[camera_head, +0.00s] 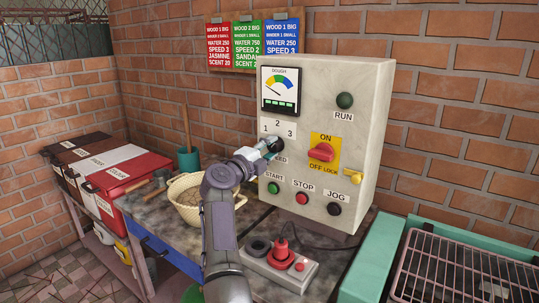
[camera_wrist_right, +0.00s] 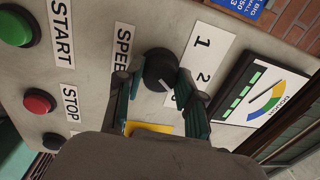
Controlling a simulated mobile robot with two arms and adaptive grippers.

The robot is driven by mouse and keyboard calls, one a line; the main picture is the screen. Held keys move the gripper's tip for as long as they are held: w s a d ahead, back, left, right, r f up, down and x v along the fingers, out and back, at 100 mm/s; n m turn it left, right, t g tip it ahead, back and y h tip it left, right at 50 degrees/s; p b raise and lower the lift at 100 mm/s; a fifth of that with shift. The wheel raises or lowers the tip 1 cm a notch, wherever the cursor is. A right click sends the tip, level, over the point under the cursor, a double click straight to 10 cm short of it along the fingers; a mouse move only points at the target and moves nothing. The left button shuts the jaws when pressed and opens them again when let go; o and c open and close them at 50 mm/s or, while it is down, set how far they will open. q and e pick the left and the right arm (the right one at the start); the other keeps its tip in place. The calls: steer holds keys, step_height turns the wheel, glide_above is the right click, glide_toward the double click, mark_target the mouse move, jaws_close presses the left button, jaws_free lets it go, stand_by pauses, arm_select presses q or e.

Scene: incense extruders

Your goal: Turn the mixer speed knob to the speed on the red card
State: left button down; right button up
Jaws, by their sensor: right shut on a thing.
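The mixer speed knob (camera_wrist_right: 159,66) is black and round, on the grey control panel (camera_head: 337,95) beside the labels 1, 2 and 3. In the head view the knob (camera_head: 278,144) is partly covered by my right gripper (camera_head: 268,148). In the right wrist view its two fingers stand on either side of the knob, shut on it. A small pale mark on the knob seems to face the 3, which is partly hidden by a finger. The red card (camera_head: 220,47) hangs on the brick wall and reads SPEED 3. My left gripper is out of view.
A red and yellow ON/OFF switch (camera_head: 321,152) sits right of the knob. Green START (camera_head: 273,188), red STOP (camera_head: 302,198) and black JOG (camera_head: 334,209) buttons lie below. A bowl (camera_head: 186,205) stands left of my arm. A red-knobbed pedal box (camera_head: 281,262) lies in front.

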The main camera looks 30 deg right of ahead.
steer(key=shift+f+m+b, duration=0.1)
steer(key=shift+m+b, duration=0.3)
steer(key=shift+m, duration=0.4)
